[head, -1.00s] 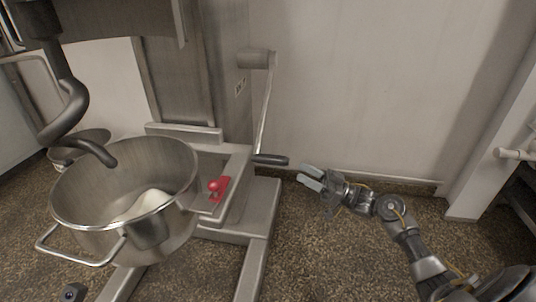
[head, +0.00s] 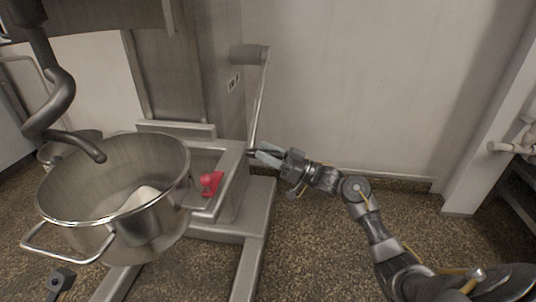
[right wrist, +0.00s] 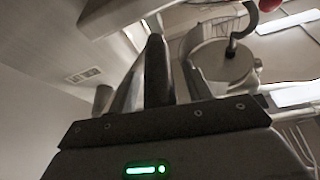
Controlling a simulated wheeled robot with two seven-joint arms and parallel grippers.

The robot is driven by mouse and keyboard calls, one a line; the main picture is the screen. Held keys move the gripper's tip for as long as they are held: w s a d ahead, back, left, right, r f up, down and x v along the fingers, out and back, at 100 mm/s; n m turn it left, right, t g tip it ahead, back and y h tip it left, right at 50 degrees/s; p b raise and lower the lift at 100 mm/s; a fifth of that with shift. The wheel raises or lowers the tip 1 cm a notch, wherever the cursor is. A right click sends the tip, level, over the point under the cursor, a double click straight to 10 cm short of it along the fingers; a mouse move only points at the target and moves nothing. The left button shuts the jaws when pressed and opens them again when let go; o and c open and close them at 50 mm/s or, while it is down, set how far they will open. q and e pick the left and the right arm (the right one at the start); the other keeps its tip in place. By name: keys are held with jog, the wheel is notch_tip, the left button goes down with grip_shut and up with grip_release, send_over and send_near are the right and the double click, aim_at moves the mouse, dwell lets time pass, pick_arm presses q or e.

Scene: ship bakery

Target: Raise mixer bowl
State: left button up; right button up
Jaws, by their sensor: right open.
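The steel mixer bowl (head: 165,165), with a pale lump of dough (head: 140,200) inside, sits in the mixer's frame below the dough hook (head: 60,100). The lift lever (head: 259,105) hangs from a pivot on the side of the mixer column. My right gripper (head: 261,154) is open at the lever's lower end, with its fingers over the black handle. Most of the handle is hidden, and I cannot tell whether the fingers touch it. In the right wrist view my fingers (right wrist: 145,75) point up toward the mixer.
A red latch (head: 211,183) is on the bowl's support arm. The mixer's steel base (head: 250,225) stretches over the speckled floor. A pale wall (head: 380,80) is behind the lever, and a white post with pipes (head: 505,147) stands at the right. Floor to the right is clear.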

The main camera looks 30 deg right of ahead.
grip_shut()
dwell(0.3)
jog(key=shift+r, duration=0.1)
